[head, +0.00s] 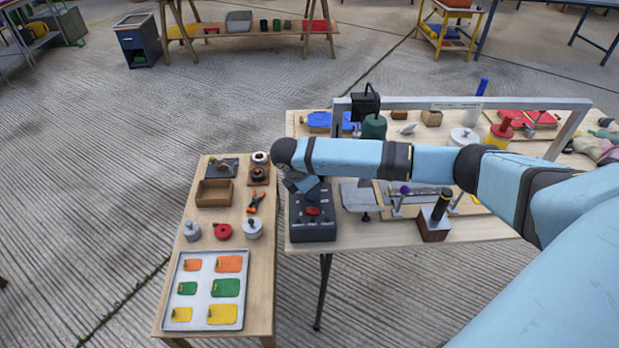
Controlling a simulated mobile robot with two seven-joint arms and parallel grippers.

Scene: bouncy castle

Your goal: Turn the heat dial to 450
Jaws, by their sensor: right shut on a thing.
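A dark control box (312,230) stands at the left end of the large wooden table. A red knob (313,211), which looks like the heat dial, shows on its top face. My right arm reaches in from the right, and its gripper (311,203) points down over the box, at the knob. The gripper is shut on the dial; the wrist and its small size hide most of the fingers. The dial's numbers and pointer are too small to read. My left gripper is not in view.
A narrow table (263,290) on the left holds a tray (212,268) of coloured pieces, a wooden box (214,194) and orange-handled pliers (255,202). Right of the control box stand a grey plate (357,196) and a block with a black handle (435,222). A grey frame (455,103) spans the table behind.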

